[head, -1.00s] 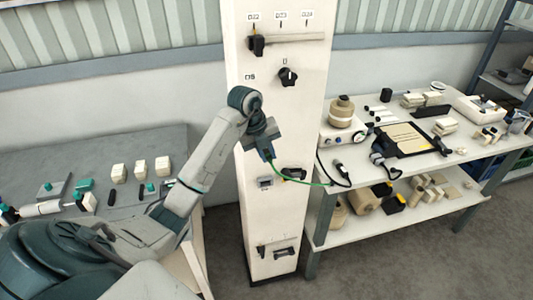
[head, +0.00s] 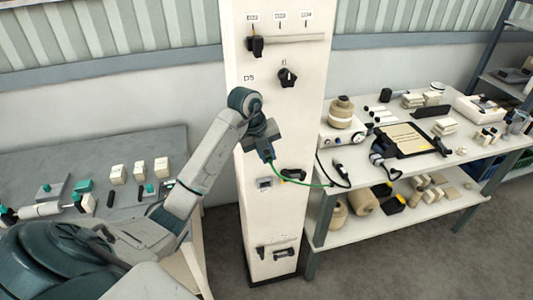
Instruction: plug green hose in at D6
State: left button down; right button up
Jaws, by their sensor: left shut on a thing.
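The green hose (head: 300,184) runs from my left gripper (head: 266,152) to the right, toward the bench beside the white column. My left gripper is shut on the hose's end, in front of the column's middle. The arm and gripper hide part of the panel there, and the port under the gripper cannot be seen. The white column (head: 289,120) bears small labels; one at upper left reads like D5 (head: 249,78). No D6 label can be made out. My right gripper is not in view.
The column carries a lever with a bar (head: 290,40), a black knob (head: 288,77) and lower fittings (head: 283,253). A crowded white bench (head: 447,164) stands close on the right. A grey table (head: 90,150) with small parts lies left.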

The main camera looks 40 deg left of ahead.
pick_arm(q)
jog(key=shift+s+d+f, duration=0.15)
jog(key=shift+d, duration=0.1)
jog(key=shift+s+d, duration=0.8)
jog(key=shift+d, duration=0.05)
jog(key=shift+s+d+p, duration=0.35)
jog(key=shift+s+d, duration=0.05)
jog(key=shift+d, duration=0.1)
